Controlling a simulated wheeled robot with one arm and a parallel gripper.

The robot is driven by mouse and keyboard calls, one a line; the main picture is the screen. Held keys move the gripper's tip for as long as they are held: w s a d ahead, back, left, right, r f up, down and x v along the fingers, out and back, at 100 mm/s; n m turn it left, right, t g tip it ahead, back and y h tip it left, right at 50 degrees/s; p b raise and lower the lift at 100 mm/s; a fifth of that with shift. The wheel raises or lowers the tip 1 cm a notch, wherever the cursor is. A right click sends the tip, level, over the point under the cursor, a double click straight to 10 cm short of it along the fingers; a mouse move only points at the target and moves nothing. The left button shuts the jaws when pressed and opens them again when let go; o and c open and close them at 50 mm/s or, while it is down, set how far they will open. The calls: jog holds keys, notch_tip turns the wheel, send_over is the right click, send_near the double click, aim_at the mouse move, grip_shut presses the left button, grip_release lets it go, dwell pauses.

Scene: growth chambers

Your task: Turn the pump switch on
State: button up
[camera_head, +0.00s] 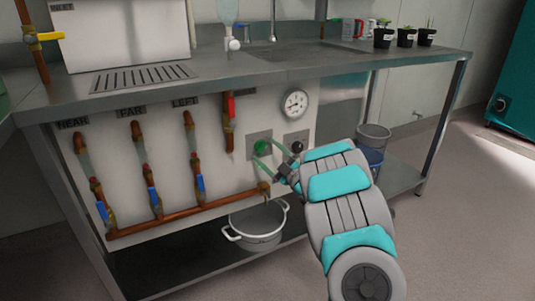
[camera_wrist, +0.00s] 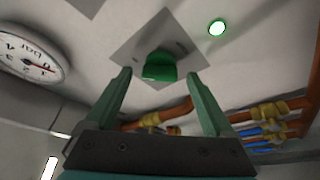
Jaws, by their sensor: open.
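The pump switch appears as a green knob (camera_wrist: 160,66) on a square grey plate (camera_wrist: 182,50) in the wrist view. In the head view the plate (camera_head: 252,136) is on the white panel, with the green knob (camera_head: 262,147) partly behind my gripper. My gripper (camera_head: 260,152) is open and points at the panel. In the wrist view its two green fingers (camera_wrist: 158,75) stand apart on either side of the knob, with nothing between them held; contact cannot be told.
A pressure gauge (camera_head: 295,103) and a black knob (camera_head: 297,147) are close by on the panel. Copper pipes (camera_head: 180,214) with valves run left of the switch. A white pot (camera_head: 256,226) stands below. The steel bench top (camera_head: 230,70) overhangs the panel.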

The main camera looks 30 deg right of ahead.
jog(key=v, duration=0.8)
jog(key=shift+b, duration=0.4)
